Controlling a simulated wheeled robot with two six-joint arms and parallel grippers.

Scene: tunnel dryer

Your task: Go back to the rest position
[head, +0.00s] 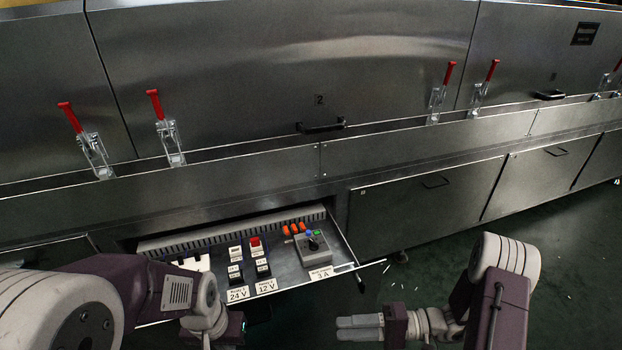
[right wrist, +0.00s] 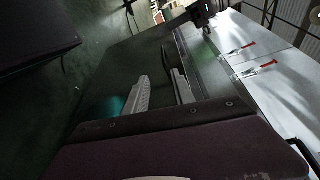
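My right gripper (head: 338,328) is at the lower middle of the head view, pointing left over the dark green floor, in front of the open drawer. The right wrist view shows its two grey fingers (right wrist: 150,68) apart with nothing between them; it is open and empty. My left arm comes in from the lower left of the head view. The wrist end of my left gripper (head: 232,327) shows in front of the drawer's left part, with a small teal light. Its fingers are hidden or too dark to make out.
An open drawer (head: 290,277) holds switches, a grey control box (head: 314,250) and labels reading 24 V, 12 V and 3 A. The steel dryer (head: 270,75) behind has red-handled clamps (head: 164,130) and a black handle (head: 321,127).

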